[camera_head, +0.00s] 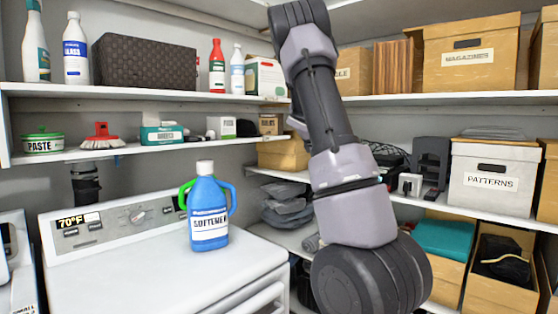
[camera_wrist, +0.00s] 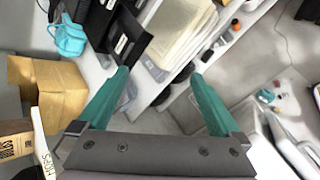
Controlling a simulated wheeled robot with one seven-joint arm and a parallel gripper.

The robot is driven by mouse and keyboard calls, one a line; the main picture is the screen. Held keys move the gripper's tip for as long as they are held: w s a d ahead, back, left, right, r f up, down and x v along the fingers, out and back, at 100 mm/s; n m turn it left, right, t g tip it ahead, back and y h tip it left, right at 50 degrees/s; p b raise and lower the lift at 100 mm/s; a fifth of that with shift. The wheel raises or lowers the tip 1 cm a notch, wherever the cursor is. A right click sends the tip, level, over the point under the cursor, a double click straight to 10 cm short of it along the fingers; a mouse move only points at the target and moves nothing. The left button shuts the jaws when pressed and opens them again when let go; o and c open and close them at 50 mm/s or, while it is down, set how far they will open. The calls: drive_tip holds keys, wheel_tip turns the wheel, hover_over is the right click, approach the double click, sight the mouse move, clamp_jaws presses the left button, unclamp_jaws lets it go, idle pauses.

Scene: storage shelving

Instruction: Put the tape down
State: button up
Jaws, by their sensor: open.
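My gripper (camera_wrist: 159,73) shows in the wrist view as two teal fingers, wide apart with nothing held between them. Shelf edges and floor show beyond the fingertips. In the head view my arm crosses the middle and the fingers are hidden. No roll of tape can be made out for certain. A green ring-like shape (camera_head: 184,193) shows against the left side of the blue softener jug (camera_head: 209,212) on the white washer top. I cannot tell whether it is tape or part of the jug.
The white washer (camera_head: 150,262) has bare room left of the jug. Shelves hold bottles, a brown woven basket (camera_head: 146,62), a red brush (camera_head: 102,136) and a patterns box (camera_head: 492,181). In the wrist view a cardboard box (camera_wrist: 50,92) stands left of the fingers.

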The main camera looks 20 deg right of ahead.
drive_tip(key=s+a+r+m+t+y, duration=0.1)
drive_tip(key=s+a+m, duration=0.4)
drive_tip(key=s+a, duration=0.6)
drive_tip(key=s+a+r+m+t+y, duration=0.1)
drive_tip(key=s+a+r+m+y, duration=0.3)
drive_tip(key=s+a, duration=0.7)
drive_tip(key=s+a+r+m+t+y, duration=0.1)
drive_tip(key=s+a+m+y, duration=0.4)
drive_tip(key=s+a, duration=0.6)
drive_tip(key=shift+a+r+m, duration=0.6)
drive_tip(key=shift+a+r, duration=0.25)
drive_tip(key=shift+a, duration=0.35)
